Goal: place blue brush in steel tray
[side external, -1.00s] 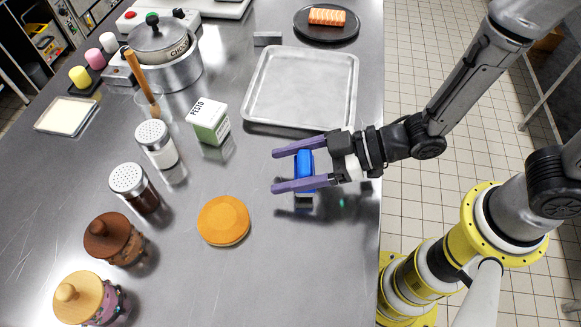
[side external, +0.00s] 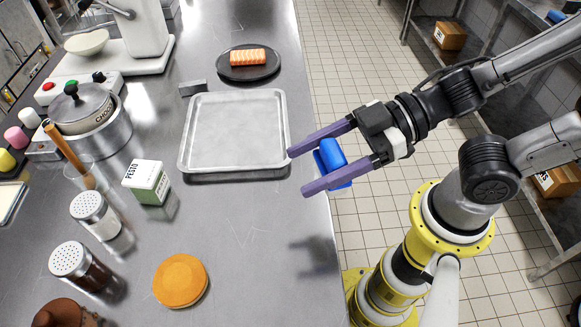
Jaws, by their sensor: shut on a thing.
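The blue brush (side external: 332,155) is between the two purple fingers of my gripper (side external: 298,173), which is shut on it. In the picture it shows at the table's right edge, raised above the surface, with a dark shadow on the steel below. The steel tray (side external: 236,130) lies flat on the table, up and left of my gripper. Its inside is empty. The fingertips point left, near the tray's lower right corner in the picture; the gap in height is hard to tell.
A pesto box (side external: 147,183), shakers (side external: 96,216) and an orange round lid-like item (side external: 180,281) stand left of and below the tray. A dark plate with salmon (side external: 248,65) and a small grey block (side external: 193,89) lie beyond it. Table around the orange item's right is clear.

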